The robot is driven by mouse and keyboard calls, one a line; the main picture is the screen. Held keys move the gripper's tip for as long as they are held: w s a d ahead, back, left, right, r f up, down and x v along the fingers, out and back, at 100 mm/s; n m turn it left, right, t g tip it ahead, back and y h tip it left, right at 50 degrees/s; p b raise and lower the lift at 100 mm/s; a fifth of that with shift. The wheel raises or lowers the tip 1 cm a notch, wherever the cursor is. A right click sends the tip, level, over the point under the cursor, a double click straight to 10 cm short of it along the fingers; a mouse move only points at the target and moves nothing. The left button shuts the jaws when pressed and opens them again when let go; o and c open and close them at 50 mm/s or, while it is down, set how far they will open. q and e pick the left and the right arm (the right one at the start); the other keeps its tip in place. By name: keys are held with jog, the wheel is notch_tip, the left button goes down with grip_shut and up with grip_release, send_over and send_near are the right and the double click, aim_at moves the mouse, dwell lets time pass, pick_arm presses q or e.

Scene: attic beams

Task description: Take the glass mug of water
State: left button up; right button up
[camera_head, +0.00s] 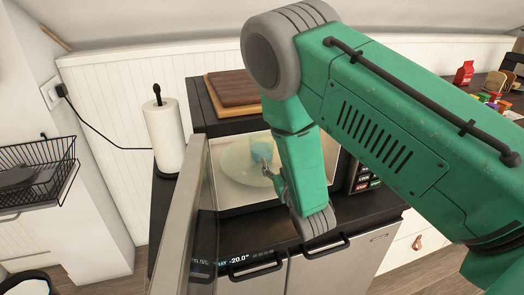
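The glass mug of water (262,150) looks pale blue and stands on the round glass plate (236,166) inside the open microwave (229,192). My green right arm reaches in from the right and bends down in front of the opening. My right gripper (271,175) is small and partly covered by my arm. It is just below and in front of the mug in the picture. I cannot tell whether it touches the mug or how its fingers stand. My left gripper is not in view.
The microwave door (184,230) stands open toward me on the left. A paper towel roll (164,134) stands left of the microwave. Wooden boards (234,90) lie on top of it. A black wire rack (40,168) is at far left. Drawer handles (255,268) are below the counter.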

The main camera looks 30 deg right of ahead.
aim_at(268, 150)
jog(key=shift+w+d, duration=0.2)
jog(key=shift+w, duration=0.05)
jog(key=x, duration=0.4)
jog(key=shift+w+a+p, duration=0.1)
jog(key=shift+w+p, duration=0.05)
jog(key=shift+p, duration=0.2)
jog(key=shift+w+a, duration=0.1)
jog(key=shift+w, duration=0.1)
jog(key=shift+d+f, duration=0.1)
jog(key=shift+d, duration=0.2)
grip_shut()
jog(key=shift+d, duration=0.1)
